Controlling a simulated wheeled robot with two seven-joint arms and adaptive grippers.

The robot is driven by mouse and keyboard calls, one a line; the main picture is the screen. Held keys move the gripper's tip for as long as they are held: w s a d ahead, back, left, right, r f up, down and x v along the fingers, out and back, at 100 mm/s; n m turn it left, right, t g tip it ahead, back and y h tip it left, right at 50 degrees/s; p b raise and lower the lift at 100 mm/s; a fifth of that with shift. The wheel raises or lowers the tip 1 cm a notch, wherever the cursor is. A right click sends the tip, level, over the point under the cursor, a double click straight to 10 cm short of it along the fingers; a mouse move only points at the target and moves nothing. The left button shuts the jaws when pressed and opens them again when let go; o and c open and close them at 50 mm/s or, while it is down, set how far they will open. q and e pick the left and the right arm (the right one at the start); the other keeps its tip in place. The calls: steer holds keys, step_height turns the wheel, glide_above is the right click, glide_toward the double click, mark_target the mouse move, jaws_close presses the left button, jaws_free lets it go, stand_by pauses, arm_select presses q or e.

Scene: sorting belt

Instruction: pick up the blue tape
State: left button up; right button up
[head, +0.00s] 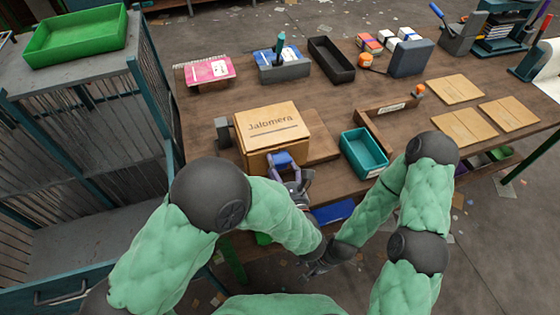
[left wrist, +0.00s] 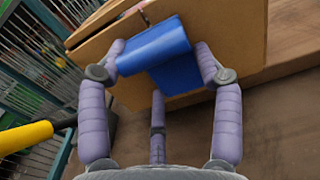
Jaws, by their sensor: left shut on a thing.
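The blue tape (head: 282,159) is a blue roll-like piece at the front of a cardboard box marked "Jalomera" (head: 268,122). My left gripper (head: 290,174), with purple fingers, is shut on the tape. In the left wrist view the blue tape (left wrist: 155,52) sits between the two upper fingers of the left gripper (left wrist: 160,66), close to the box's face. I cannot tell whether it touches the box. My right gripper (head: 316,268) is low at the table's front edge, small and partly hidden by the arms; its jaws are unclear.
A teal bin (head: 364,154) stands right of the box, beside a wooden divider (head: 374,128). A flat blue item (head: 333,212) lies at the front edge. A black tray (head: 331,60) and cardboard sheets (head: 459,127) are farther back. A wire cage (head: 90,140) stands left. A yellow handle (left wrist: 25,136) shows in the wrist view.

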mark_target(280, 163)
arm_select(q)
steer(key=shift+r, duration=0.15)
steer(key=shift+r+p, duration=0.55)
steer(key=shift+r, duration=0.1)
step_height(280, 163, up, 2)
steer(key=shift+r+p, duration=0.1)
steer(key=shift+p, duration=0.6)
steer(key=s+a+r+p, duration=0.6)
steer(key=s+a+r, duration=0.3)
steer(key=s+a, duration=0.1)
steer(key=shift+d+r, duration=0.1)
steer(key=shift+s+d, duration=0.15)
steer(key=shift+s, duration=0.2)
steer(key=p+v, duration=0.1)
steer(key=v, duration=0.5)
steer(key=shift+p, duration=0.4)
stand_by(0.9)
